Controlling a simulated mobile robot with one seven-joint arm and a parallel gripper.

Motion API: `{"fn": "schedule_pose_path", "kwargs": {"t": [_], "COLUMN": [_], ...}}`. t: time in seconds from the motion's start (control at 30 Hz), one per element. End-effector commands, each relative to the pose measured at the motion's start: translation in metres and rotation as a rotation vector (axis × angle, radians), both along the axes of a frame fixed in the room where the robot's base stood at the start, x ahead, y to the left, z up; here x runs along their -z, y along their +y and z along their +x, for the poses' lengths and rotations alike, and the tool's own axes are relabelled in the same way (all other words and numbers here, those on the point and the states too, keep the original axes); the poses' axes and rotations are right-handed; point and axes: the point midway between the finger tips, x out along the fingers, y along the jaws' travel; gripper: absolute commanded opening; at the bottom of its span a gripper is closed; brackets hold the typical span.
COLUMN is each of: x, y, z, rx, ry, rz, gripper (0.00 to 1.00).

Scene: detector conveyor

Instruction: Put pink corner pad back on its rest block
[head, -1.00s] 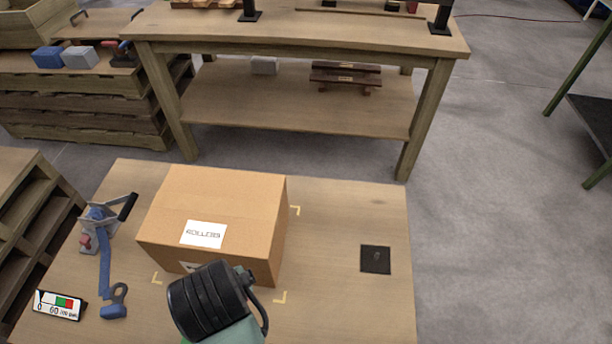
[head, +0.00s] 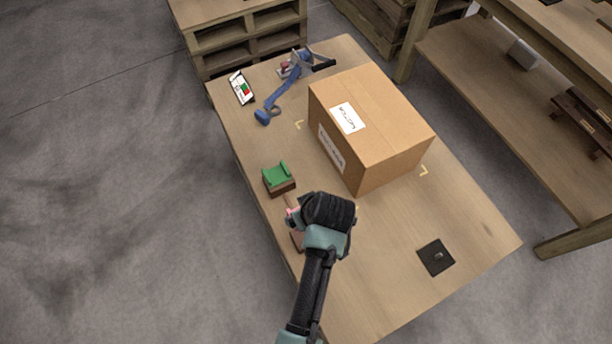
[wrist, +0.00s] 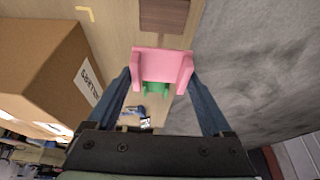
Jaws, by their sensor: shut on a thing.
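The pink corner pad (wrist: 162,66) sits between the two fingers of my gripper (wrist: 160,78) in the wrist view, and they are shut on it. In the head view only a small bit of the pink pad (head: 291,214) shows beside my wrist. A bare brown rest block (wrist: 164,15) is at the top of the wrist view, apart from the pad in the picture. In the head view this block (head: 297,241) is mostly hidden by my arm. The gap in height between pad and block is unclear.
A green corner pad (head: 277,174) rests on its own brown block near the table's left edge. A large cardboard box (head: 385,115) stands close by on the table (head: 470,220). A blue strap tool (head: 285,90), a small display (head: 241,88) and a black plate (head: 436,257) lie around it.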

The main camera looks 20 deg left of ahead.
Motion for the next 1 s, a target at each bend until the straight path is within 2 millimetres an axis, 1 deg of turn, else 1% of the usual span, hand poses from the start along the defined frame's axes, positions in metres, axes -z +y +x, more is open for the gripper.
{"fn": "schedule_pose_path", "kwargs": {"t": [0.37,0.8,1.0], "x": [-0.003,0.043,0.053], "y": [-0.001,-0.002,-0.002], "z": [-0.001,0.0,0.0], "rx": [0.004,0.005,0.006], "ry": [-0.001,-0.003,-0.003], "rz": [0.001,0.002,0.002], "gripper": [0.25,0.25,0.25]}}
